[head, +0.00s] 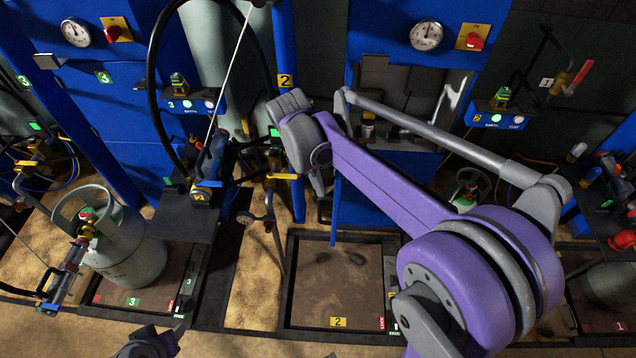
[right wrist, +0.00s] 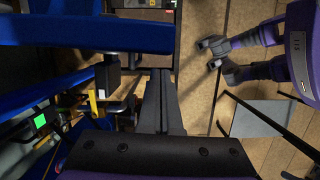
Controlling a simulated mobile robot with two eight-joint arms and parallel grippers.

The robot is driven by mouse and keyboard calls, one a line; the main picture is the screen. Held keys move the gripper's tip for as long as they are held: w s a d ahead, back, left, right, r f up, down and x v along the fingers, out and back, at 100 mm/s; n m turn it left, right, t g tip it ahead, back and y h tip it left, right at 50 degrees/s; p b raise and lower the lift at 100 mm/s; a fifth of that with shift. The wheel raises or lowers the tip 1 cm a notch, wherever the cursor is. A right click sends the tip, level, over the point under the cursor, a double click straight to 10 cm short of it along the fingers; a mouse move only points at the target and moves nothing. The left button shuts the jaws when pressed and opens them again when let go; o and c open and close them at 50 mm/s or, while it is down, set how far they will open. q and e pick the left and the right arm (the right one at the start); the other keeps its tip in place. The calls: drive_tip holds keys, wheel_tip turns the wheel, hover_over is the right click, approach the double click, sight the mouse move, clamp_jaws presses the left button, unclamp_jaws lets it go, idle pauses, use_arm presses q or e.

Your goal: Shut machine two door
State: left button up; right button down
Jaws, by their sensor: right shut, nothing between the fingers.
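Machine two is the blue cabinet (head: 395,60) with a round gauge, at the centre right of the head view. Its front opening is partly hidden by my right arm. A narrow blue panel (head: 335,210), seen nearly edge-on, stands below my right gripper and looks like its door swung out; I cannot be sure. My right gripper (head: 318,182) points down, just above and left of this panel. In the right wrist view its fingers (right wrist: 161,100) are shut and empty, beside a blue panel edge (right wrist: 90,35). My left gripper (head: 148,345) shows only partly at the bottom edge.
A platform (head: 335,300) marked 2 lies below, empty but for two dark marks. A grey gas cylinder (head: 125,250) stands on the platform at left. A black hose (head: 155,100) and a filling stand (head: 207,185) are left of my right gripper.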

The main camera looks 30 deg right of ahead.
drive_tip(key=w+x, duration=0.1)
drive_tip(key=x, duration=0.5)
drive_tip(key=shift+s+f, duration=0.3)
drive_tip(key=shift+s, duration=0.25)
drive_tip(key=shift+d, duration=0.1)
